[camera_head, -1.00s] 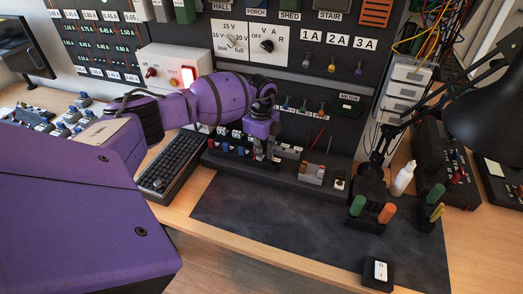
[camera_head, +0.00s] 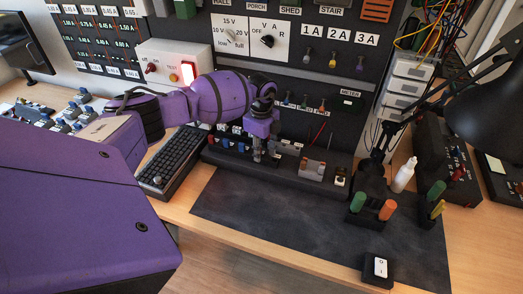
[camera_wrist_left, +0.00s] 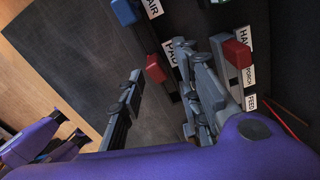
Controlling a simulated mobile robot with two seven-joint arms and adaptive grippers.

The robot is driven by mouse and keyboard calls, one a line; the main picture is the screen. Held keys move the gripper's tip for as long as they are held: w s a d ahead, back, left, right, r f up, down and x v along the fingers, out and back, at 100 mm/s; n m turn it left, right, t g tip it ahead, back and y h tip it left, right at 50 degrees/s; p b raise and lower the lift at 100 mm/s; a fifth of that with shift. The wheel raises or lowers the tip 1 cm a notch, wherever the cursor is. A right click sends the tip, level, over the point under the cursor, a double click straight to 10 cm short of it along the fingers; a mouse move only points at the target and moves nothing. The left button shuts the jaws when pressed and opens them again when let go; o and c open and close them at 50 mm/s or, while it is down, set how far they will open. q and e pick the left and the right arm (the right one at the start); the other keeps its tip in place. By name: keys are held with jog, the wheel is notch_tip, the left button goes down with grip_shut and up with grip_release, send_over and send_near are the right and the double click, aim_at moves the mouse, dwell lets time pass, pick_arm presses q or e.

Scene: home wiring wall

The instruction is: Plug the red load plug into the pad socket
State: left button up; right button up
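My left gripper (camera_head: 258,152) points down over the low socket strip (camera_head: 280,172) at the foot of the panel. A second red block (camera_wrist_left: 237,53) is right of the right finger, by the HALL and PORCH labels. I cannot tell which red block is the load plug. The pad socket opening cannot be made out.
A blue block (camera_wrist_left: 125,12) shows by another label. A keyboard (camera_head: 170,160) lies left of the strip. The dark mat (camera_head: 290,225) is mostly clear. Green and orange handled pieces (camera_head: 388,209), a white bottle (camera_head: 404,176) and a black lamp (camera_head: 490,105) stand right.

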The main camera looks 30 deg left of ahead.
pick_arm(q)
notch_tip(320, 180, up, 12)
pick_arm(e)
jog(key=shift+w+a, duration=0.1)
jog(key=shift+a, duration=0.05)
pick_arm(q)
jog(key=shift+o, duration=0.3)
jog(key=o, duration=1.3)
pick_arm(e)
jog(key=shift+w+r, duration=0.1)
pick_arm(q)
notch_tip(320, 180, up, 9)
jog(key=p, duration=0.2)
jog(key=shift+p, duration=0.4)
pick_arm(e)
jog(key=w+r+t, duration=0.1)
jog(key=w+r, duration=0.3)
jog(key=r, duration=0.1)
jog(key=shift+w+r, duration=0.2)
pick_arm(q)
jog(key=shift+f, duration=0.1)
jog(key=shift+d, duration=0.1)
